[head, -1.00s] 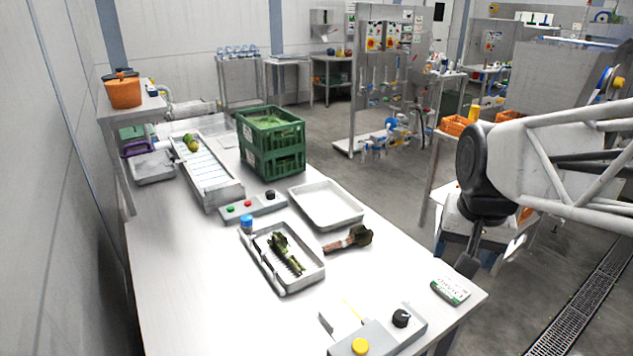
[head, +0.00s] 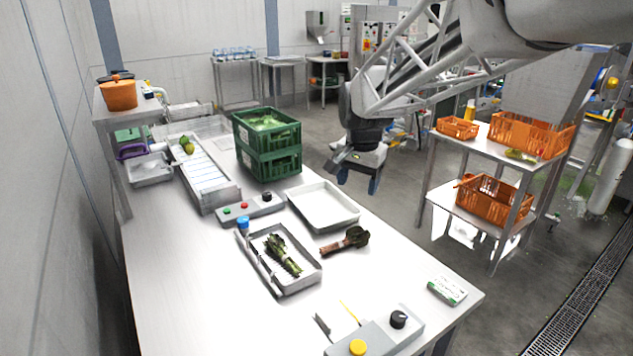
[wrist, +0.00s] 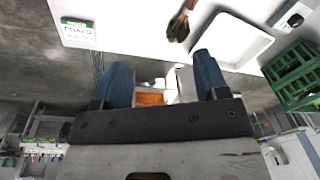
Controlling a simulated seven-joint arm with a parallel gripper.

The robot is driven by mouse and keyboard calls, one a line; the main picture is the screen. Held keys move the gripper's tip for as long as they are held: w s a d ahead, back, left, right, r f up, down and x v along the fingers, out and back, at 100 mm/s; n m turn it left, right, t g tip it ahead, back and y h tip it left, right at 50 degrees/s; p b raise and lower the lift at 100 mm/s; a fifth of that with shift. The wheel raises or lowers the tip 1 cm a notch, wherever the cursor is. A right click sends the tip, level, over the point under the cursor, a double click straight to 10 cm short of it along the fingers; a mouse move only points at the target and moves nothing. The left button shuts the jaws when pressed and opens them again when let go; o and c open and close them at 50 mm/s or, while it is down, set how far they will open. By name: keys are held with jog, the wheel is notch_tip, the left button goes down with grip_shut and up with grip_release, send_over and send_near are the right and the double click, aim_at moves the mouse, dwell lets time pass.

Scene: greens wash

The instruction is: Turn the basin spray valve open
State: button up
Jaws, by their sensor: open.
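A shallow metal basin (head: 300,283) stands on the table with dark leafy greens (head: 284,254) in it. A thin bar runs along its left side, and a blue knob (head: 243,222) stands at its back left corner. I take this knob for the spray valve; its setting is too small to read. My gripper (head: 357,182) is raised beyond the table's right edge, right of and well apart from the knob. In the wrist view its two blue fingers (wrist: 161,66) are spread with nothing held. The knob does not show in the wrist view.
An empty white tray (head: 343,224) and a bundle of greens (head: 347,241) lie right of the basin. Green stacked crates (head: 268,160) and a button box (head: 252,208) stand behind. A dial box (head: 375,336) is in front. An orange-crate rack (head: 510,180) stands right.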

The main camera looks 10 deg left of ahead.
jog(key=w+a+f+m, duration=0.1)
jog(key=w+a+f, duration=0.3)
jog(key=a, duration=0.5)
jog(key=w+a+f, duration=0.3)
jog(key=w+a, duration=0.3)
jog(key=a, duration=0.3)
jog(key=m+g, duration=0.1)
jog(key=m, duration=0.1)
send_over(243, 219)
notch_tip(243, 219, down, 10)
jog(key=shift+s+f, duration=0.15)
jog(key=shift+f, duration=0.15)
jog(key=shift+f, duration=3.75)
jog(key=c, duration=0.9)
